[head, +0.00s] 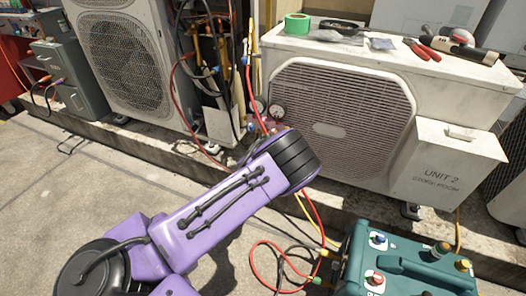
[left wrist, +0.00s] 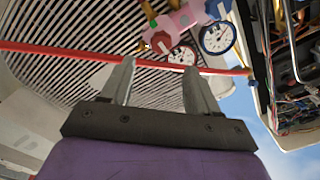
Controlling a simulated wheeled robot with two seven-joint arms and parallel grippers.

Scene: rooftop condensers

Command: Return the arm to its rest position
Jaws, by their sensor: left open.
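My left arm (head: 225,195), purple with black joints, reaches from the lower left toward the condenser marked UNIT 2 (head: 440,165). In the head view its gripper is hidden behind the wrist. In the left wrist view my left gripper (left wrist: 159,65) is open, its two grey fingers apart with nothing clearly held. A red hose (left wrist: 60,49) crosses at the fingertips; I cannot tell whether it touches them. A pink gauge manifold (left wrist: 185,18) with two dials is just beyond. Its gauges also show in the head view (head: 276,112). My right gripper is not in view.
A teal machine (head: 410,268) with loose red and yellow hoses (head: 262,262) stands at the lower right. Green tape (head: 297,23) and red pliers (head: 422,49) lie on the condenser's top. An open unit (head: 215,85) with wiring is behind. The concrete floor (head: 60,190) at left is mostly clear.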

